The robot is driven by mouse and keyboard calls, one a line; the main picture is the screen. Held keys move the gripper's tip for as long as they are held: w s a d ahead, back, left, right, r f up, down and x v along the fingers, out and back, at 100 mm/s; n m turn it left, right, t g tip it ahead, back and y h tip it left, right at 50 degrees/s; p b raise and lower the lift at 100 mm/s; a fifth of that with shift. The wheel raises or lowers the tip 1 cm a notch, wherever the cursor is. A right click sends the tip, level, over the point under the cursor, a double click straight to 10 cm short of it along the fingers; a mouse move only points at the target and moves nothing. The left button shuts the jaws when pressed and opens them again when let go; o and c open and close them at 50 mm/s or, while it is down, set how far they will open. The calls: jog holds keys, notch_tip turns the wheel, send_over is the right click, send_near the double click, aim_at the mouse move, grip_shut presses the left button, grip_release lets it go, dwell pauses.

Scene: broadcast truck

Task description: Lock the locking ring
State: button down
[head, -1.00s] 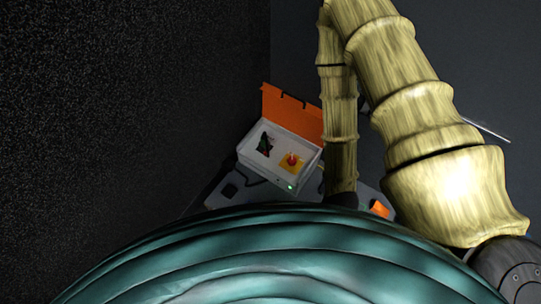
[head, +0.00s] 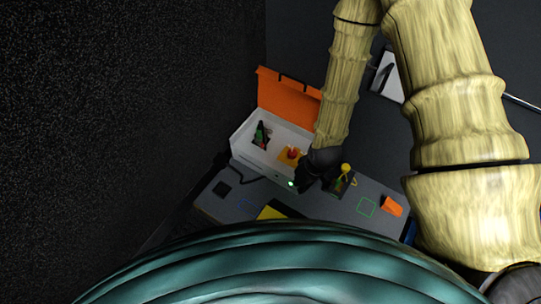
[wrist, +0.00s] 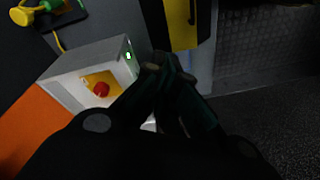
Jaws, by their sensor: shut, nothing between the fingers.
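A white box (head: 238,150) with a raised orange lid (head: 288,98) stands on the bench. Inside it a red knob (head: 293,152) sits on a yellow plate (head: 285,159). The red knob also shows in the wrist view (wrist: 101,89), left of my fingers. I cannot single out a locking ring; any ring detail at the knob is too small to tell. My gripper (head: 304,184) is at the box's front right corner, outside it. In the wrist view my gripper (wrist: 168,74) has its dark fingers together and empty, and they partly cover the box.
A green light (wrist: 129,56) is lit on the box's front. A yellow connector-like piece (head: 346,169) with a yellow cord stands right of my gripper. An orange block (head: 392,206) and a green square outline (head: 366,207) lie farther right. A dark wall fills the left.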

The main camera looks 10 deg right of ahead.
jog(key=w+f+n+t+b, duration=0.1)
jog(key=w+f+n+b, duration=0.1)
jog(key=w+b, duration=0.7)
jog(key=w+f+n+y+b, duration=0.1)
jog(key=w+f+n+b, duration=0.1)
jog(key=w+b, duration=0.8)
jog(key=shift+n+t, duration=0.4)
jog(key=shift+n, duration=0.1)
jog(key=b+x, duration=0.6)
jog(key=x, duration=0.4)
jog(key=shift+w+f, duration=0.1)
jog(key=shift+f, duration=0.25)
jog(key=shift+w+a+r+b, duration=0.25)
jog(key=shift+w+a+b, duration=0.25)
jog(key=shift+w+a, duration=0.35)
jog(key=shift+w+a+r+b, duration=0.15)
jog(key=shift+w+a+b, duration=0.2)
jog(key=shift+w, duration=0.25)
jog(key=shift+r+p, duration=0.1)
jog(key=shift+p, duration=0.3)
